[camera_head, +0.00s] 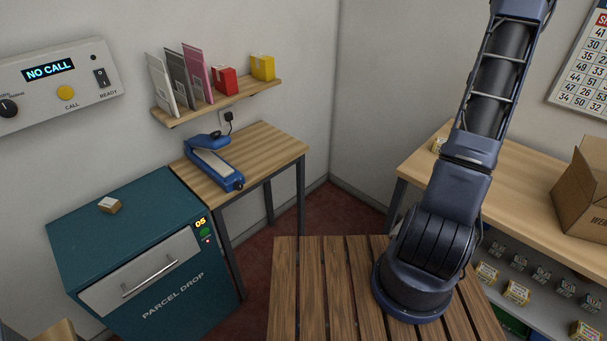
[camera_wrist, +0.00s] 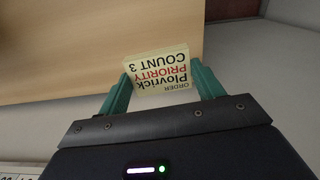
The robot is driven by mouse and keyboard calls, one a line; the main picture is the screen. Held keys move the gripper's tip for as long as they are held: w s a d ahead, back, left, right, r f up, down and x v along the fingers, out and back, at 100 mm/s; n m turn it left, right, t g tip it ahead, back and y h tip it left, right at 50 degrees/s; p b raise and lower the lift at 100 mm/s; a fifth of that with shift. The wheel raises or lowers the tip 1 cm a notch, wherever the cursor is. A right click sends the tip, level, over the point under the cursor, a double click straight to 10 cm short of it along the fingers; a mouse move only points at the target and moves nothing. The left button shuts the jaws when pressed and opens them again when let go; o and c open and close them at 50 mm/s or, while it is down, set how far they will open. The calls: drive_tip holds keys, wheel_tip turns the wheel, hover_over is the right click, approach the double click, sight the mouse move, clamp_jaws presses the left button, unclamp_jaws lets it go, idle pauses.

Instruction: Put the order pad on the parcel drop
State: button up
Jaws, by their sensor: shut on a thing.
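In the wrist view my gripper (camera_wrist: 158,84) is shut on the order pad (camera_wrist: 160,70), a small cream block. Its printed face shows upside down and reads "ORDER Plovrick PRIORITY COUNT 3". The green fingers grip it at its two sides, over or at the edge of a light wooden surface; I cannot tell whether it touches the wood. The parcel drop (camera_head: 135,232) is a teal cabinet with a grey handled front at the left of the head view. A small brown and white block (camera_head: 109,205) lies on its top. My gripper is not visible in the head view.
A wooden side table (camera_head: 265,148) holds a blue device (camera_head: 214,163). A wall shelf (camera_head: 215,103) above carries folders and small boxes. A slatted table (camera_head: 315,290) stands in front. The right counter (camera_head: 500,170) holds an open carton (camera_head: 585,190). Most of the parcel drop's top is clear.

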drive_tip(key=w+a+f+n, duration=0.1)
drive_tip(key=w+a+f, duration=0.15)
drive_tip(key=a, duration=0.85)
drive_tip(key=w+a+f+n, duration=0.1)
drive_tip(key=w+a, duration=0.3)
drive_tip(key=a, duration=0.7)
drive_tip(key=a+r+n, duration=0.3)
drive_tip(key=a+n, duration=0.5)
drive_tip(key=a, duration=3.1)
drive_tip(key=s+a+r+n, duration=0.3)
drive_tip(key=s+a+r, duration=0.1)
drive_tip(key=a, duration=0.5)
drive_tip(key=s+a+r+n, duration=0.4)
drive_tip(key=a, duration=0.6)
drive_tip(key=s+a+r+n, duration=0.3)
drive_tip(key=a+r, duration=0.1)
drive_tip(key=a, duration=0.5)
drive_tip(key=s+a+r+n, duration=0.3)
drive_tip(key=s+a, duration=0.3)
drive_tip(key=a, duration=0.1)
drive_tip(key=s+a+r+n, duration=0.2)
drive_tip(key=s+a, duration=0.3)
drive_tip(key=a, duration=0.2)
drive_tip(key=m, duration=0.8)
hover_over(144, 203)
wheel_tip(144, 203, down, 19)
wheel_tip(144, 203, down, 20)
drive_tip(key=shift+r, duration=0.2)
